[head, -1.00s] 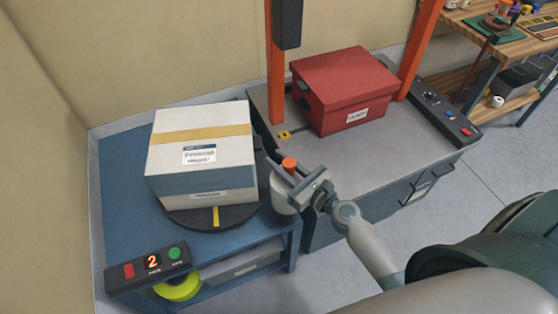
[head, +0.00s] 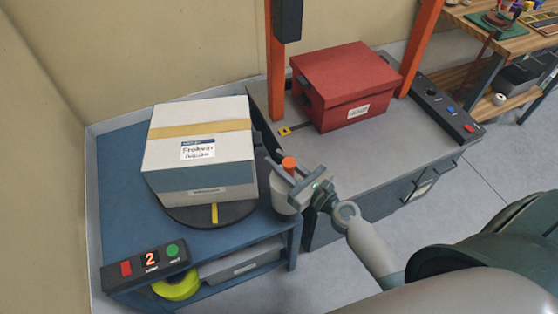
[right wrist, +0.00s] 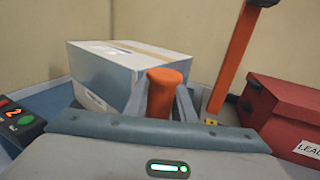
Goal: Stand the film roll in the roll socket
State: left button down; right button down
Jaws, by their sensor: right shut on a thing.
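The film roll (head: 284,201) is a pale upright cylinder with an orange core end (head: 289,163) sticking up from its top. My right gripper (head: 286,172) is shut on the film roll at the orange end. The roll hangs at the right edge of the blue table, just right of the turntable. In the right wrist view the orange end (right wrist: 163,95) stands between my fingers; the pale body is hidden. I cannot make out the roll socket. My left gripper is not in view.
A white taped box (head: 200,150) sits on a dark turntable (head: 190,214) on the blue table (head: 120,200). A control box (head: 146,266) shows 2. The grey bench (head: 365,160) holds a red lidded box (head: 345,85) between orange posts.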

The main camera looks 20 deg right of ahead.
jog(key=shift+f, duration=0.1)
dwell(0.4)
jog(key=c, duration=1.4)
grip_release()
jog(key=shift+f, duration=0.15)
jog(key=shift+s, duration=0.15)
